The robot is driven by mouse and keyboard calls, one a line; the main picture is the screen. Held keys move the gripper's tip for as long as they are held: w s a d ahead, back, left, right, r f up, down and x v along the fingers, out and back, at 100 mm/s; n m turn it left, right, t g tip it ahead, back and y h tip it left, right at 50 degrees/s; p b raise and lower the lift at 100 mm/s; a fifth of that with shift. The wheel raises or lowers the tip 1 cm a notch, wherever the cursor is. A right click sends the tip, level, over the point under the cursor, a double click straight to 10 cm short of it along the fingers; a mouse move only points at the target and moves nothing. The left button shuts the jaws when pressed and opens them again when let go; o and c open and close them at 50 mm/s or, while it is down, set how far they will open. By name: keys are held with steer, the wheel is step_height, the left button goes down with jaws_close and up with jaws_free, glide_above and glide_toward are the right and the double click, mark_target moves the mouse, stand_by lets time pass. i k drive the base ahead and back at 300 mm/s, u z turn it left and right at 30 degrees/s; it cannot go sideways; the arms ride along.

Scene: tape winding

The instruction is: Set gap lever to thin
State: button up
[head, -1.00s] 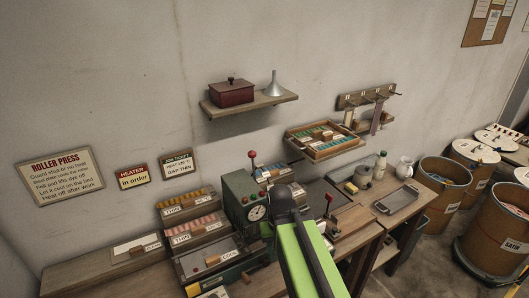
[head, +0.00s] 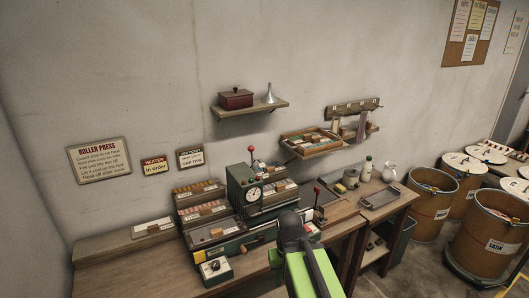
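The green roller press (head: 240,190) with a round white dial (head: 254,192) stands on the bench near the middle of the head view. One red-ball lever (head: 251,150) stands up at the top of the press. My gripper's fingers do not show. A small job sign on the wall (head: 190,158) reads "GAP THIN".
A small box with a black knob (head: 214,268) sits at the bench front. Trays of strips (head: 200,210) stand left of the press. A wall shelf (head: 250,108) holds a red box and a funnel. Barrels (head: 432,205) stand on the floor at right.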

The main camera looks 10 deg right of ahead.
mark_target(250, 148)
steer(key=u, duration=0.2)
steer(key=i, duration=0.9)
steer(key=u, duration=0.3)
steer(key=k, duration=0.15)
steer(key=u, duration=1.65)
steer(key=k, duration=0.85)
steer(key=u, duration=0.1)
steer(key=i, duration=0.95)
steer(key=u, duration=0.05)
